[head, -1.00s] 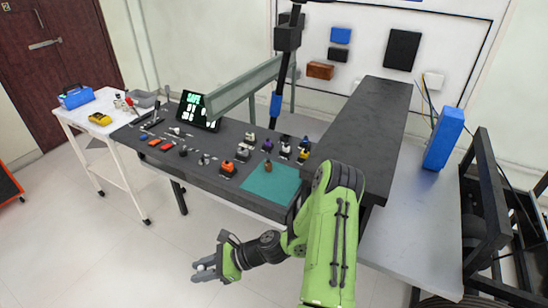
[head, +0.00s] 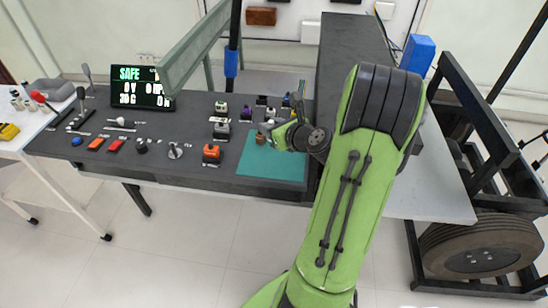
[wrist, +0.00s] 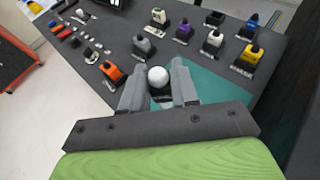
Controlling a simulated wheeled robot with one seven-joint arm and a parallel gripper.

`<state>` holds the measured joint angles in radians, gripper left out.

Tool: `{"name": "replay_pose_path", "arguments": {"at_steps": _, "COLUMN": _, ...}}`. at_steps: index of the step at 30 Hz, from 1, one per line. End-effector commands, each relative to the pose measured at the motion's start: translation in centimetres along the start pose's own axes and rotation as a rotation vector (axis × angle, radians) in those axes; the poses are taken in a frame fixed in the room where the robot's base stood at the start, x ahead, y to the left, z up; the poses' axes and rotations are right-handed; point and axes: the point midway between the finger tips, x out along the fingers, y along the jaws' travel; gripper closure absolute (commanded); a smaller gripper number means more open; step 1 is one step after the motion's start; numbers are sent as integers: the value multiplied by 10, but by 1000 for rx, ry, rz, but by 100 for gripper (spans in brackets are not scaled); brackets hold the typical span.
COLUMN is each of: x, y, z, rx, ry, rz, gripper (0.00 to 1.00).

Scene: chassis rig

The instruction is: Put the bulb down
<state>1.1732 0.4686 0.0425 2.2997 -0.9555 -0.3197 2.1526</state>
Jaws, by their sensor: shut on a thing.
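The bulb (wrist: 158,76) shows as a white ball between the two grey fingers of my gripper (wrist: 157,84) in the wrist view. My gripper is shut on it. In the head view my gripper (head: 270,130) is over the back left part of the green mat (head: 272,167), and the bulb is too small to make out clearly. A small brown object (head: 260,139) stands on the mat close to the fingertips. I cannot tell whether the bulb touches anything below it.
An orange-and-black block (head: 212,153) and a grey block (head: 221,130) stand left of the mat. Several more blocks stand behind. A lit display (head: 142,88) stands farther left on the dark bench (head: 190,172). The front of the mat is clear.

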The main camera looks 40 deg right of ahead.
Motion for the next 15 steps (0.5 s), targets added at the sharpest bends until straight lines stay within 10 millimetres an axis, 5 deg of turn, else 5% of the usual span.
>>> {"name": "replay_pose_path", "arguments": {"at_steps": 6, "x": 19, "y": -1, "z": -48, "rx": 10, "ry": 5, "rz": -3, "gripper": 100}}
{"name": "replay_pose_path", "arguments": {"at_steps": 15, "x": 36, "y": 0, "z": -89, "rx": 8, "ry": 4, "rz": -2, "gripper": 100}}
